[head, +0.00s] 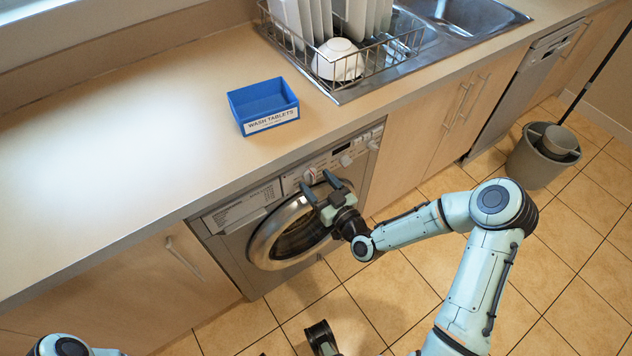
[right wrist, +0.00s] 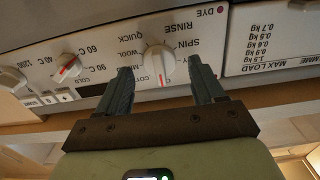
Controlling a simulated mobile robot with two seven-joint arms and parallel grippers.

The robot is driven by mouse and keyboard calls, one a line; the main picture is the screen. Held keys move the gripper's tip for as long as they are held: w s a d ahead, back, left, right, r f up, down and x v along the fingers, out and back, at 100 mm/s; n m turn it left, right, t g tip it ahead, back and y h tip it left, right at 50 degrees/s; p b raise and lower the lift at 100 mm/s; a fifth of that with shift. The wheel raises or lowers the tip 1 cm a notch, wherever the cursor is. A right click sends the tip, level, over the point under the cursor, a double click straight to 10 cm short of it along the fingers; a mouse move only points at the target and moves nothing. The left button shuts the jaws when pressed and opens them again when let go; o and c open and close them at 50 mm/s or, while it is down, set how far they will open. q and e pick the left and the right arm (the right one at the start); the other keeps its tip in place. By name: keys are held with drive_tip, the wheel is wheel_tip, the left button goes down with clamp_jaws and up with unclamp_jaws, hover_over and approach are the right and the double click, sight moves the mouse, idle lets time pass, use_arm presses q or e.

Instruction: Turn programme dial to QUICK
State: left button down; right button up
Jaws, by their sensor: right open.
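The programme dial (right wrist: 158,62) is a round white knob on the washing machine's panel, seen upside down in the right wrist view. Printed words around it include WOOL, QUICK, RINSE and SPIN. A red mark on the knob is at its lower edge in that view, away from the word QUICK (right wrist: 131,37). My right gripper (right wrist: 159,70) is open, its two fingers on either side of the dial; I cannot tell whether they touch it. In the head view my right gripper (head: 318,181) is at the panel and partly hides it. My left gripper (head: 321,338) shows only partly at the bottom edge.
The washing machine (head: 222,243) stands under the counter (head: 130,120). A temperature knob (right wrist: 66,68) is beside the dial. A blue wash tablets box (head: 263,105) and a dish rack (head: 375,65) are on the counter. A bucket (head: 540,155) stands on the floor at right.

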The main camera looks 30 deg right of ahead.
drive_tip(key=shift+w, duration=0.6)
drive_tip(key=c, duration=1)
drive_tip(key=shift+c, duration=0.2)
drive_tip(key=shift+m, duration=0.4)
